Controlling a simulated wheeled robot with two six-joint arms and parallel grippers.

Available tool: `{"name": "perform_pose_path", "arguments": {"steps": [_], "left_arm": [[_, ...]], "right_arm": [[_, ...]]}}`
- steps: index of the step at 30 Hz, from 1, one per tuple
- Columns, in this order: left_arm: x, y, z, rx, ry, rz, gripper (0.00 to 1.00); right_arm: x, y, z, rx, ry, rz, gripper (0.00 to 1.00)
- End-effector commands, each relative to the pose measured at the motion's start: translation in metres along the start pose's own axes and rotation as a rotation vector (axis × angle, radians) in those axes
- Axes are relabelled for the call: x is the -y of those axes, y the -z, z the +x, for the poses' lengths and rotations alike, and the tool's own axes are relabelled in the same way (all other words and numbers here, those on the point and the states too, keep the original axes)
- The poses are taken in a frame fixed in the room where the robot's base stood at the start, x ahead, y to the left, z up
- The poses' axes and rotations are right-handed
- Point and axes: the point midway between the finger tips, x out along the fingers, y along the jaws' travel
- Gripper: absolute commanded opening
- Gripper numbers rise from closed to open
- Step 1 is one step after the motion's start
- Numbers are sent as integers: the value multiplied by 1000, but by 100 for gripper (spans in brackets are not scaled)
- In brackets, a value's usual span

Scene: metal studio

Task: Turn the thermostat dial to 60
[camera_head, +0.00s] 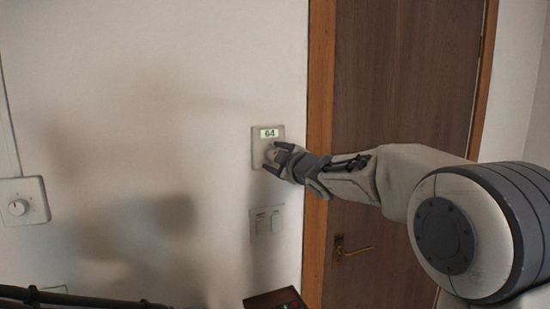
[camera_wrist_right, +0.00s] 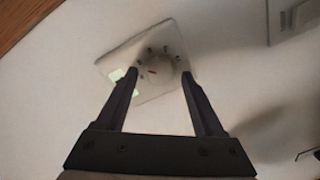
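The thermostat (camera_head: 257,135) is a pale square plate on the wall left of the door. Its lit display (camera_head: 269,133) reads 64. Its round white dial (camera_head: 270,153) is partly hidden by my right gripper (camera_head: 279,158). The right wrist view shows the dial (camera_wrist_right: 160,68) with a small red mark and dark marks around it. My left gripper is not in view.
A double switch plate (camera_head: 267,222) sits below the thermostat. Another plate with a knob (camera_head: 17,207) is at the far left. A brown door (camera_head: 405,80) with a brass handle (camera_head: 352,250) is behind my right arm. A dark box (camera_head: 273,300) shows at the bottom edge.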

Motion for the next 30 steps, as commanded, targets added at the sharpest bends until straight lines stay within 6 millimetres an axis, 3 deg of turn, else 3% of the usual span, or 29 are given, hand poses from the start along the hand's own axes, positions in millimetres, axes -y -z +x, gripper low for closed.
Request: {"name": "perform_pose_path", "arguments": {"steps": [8, 21, 30], "left_arm": [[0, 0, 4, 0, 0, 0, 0], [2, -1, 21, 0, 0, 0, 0], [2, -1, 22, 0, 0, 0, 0]], "right_arm": [[0, 0, -10, -1, -2, 0, 70], [0, -1, -90, 1, -2, -1, 70], [0, 0, -105, 0, 0, 0, 70]]}}
